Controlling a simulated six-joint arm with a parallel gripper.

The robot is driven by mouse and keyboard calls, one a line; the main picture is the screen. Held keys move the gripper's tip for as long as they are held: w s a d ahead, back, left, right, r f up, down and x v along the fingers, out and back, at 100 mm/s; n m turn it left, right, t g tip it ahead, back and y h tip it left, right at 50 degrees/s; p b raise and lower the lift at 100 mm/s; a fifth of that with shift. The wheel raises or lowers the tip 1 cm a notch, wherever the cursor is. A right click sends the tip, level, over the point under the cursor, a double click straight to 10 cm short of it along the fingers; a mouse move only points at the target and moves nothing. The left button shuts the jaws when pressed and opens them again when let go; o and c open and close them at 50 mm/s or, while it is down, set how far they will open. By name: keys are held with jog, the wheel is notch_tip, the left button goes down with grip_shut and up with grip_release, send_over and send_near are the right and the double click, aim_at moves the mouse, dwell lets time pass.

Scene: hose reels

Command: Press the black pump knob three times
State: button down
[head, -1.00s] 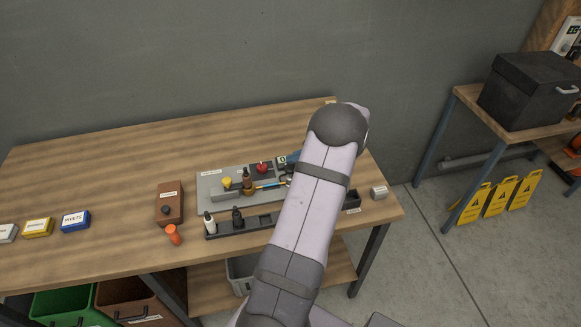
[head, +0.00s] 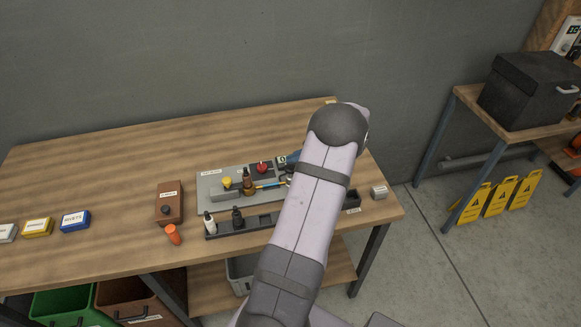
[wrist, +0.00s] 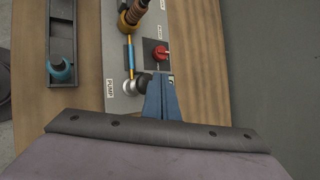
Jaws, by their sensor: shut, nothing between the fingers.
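In the wrist view the black pump knob (wrist: 143,82) is next to a pale round part (wrist: 129,87), near the "PUMP" label on the grey panel (wrist: 117,55). My gripper (wrist: 159,76) is shut and empty. Its blue fingers appear just right of the knob and partly overlap it; I cannot tell whether they touch it. In the head view my arm hides the knob, and only a bit of the blue gripper (head: 287,161) shows beside the arm.
The panel also carries a red knob (wrist: 160,53), a yellow knob (head: 227,182) and a brown fitting (head: 247,181). A black tray (head: 264,221) with bottles lies in front. A brown box (head: 170,201) and an orange cylinder (head: 173,234) stand left. The table's far left back is clear.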

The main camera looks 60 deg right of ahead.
aim_at(290, 167)
jog(key=shift+f+b, duration=1.7)
jog(key=shift+f, duration=0.05)
dwell(1.4)
jog(key=shift+r, duration=0.15)
jog(key=shift+r+p, duration=1)
jog(key=shift+r, duration=0.6)
jog(key=shift+r+p, duration=1.6)
jog(key=shift+r, duration=0.95)
dwell(0.5)
